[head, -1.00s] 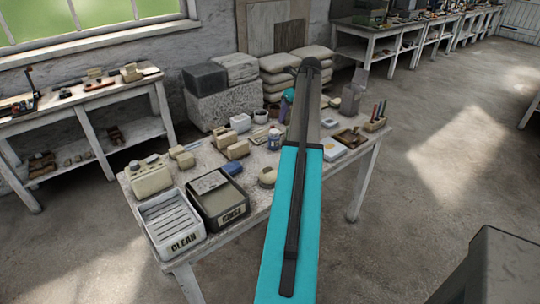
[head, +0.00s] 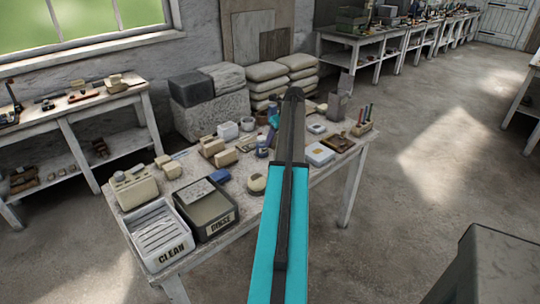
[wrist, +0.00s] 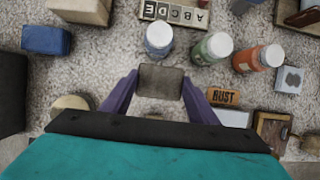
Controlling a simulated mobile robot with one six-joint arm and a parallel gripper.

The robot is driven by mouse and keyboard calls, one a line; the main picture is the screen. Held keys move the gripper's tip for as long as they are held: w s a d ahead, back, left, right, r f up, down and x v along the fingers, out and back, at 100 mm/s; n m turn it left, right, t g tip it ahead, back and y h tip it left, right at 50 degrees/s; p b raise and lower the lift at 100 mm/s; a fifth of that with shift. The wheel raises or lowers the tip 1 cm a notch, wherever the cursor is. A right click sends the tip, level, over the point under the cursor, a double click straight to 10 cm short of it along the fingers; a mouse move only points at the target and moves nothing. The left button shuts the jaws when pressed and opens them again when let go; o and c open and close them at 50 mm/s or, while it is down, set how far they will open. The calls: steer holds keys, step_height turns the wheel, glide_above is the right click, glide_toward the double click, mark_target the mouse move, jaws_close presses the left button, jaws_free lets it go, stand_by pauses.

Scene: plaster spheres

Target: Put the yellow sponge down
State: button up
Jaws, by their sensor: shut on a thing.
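In the wrist view my gripper (wrist: 160,95) has its two purple fingers shut on a small block, one finger on each side. I take this block to be the yellow sponge (wrist: 160,82). It looks dull grey-brown on its far face and a little paler on the near one, and no clear yellow shows. The worktop lies below it; I cannot tell how high it is held. In the head view my teal arm reaches over the table (head: 180,262), and the sponge cannot be made out.
Bottles with white caps (wrist: 158,38) (wrist: 213,47) (wrist: 258,58) stand just beyond the sponge. A blue block (wrist: 46,40) is at left and a RUST label (wrist: 224,97) at right. The CLEAN tray (head: 172,258) and RINSE tray (head: 222,225) stand at the table's near left.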

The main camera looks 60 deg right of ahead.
steer(key=shift+f+p, duration=0.5)
steer(key=shift+f, duration=1.9)
steer(key=shift+f+p, duration=0.45)
steer(key=shift+f, duration=1.45)
steer(key=shift+f, duration=0.1)
steer(key=o, duration=0.9)
steer(key=shift+b+v, duration=1.15)
steer(key=shift+v, duration=5)
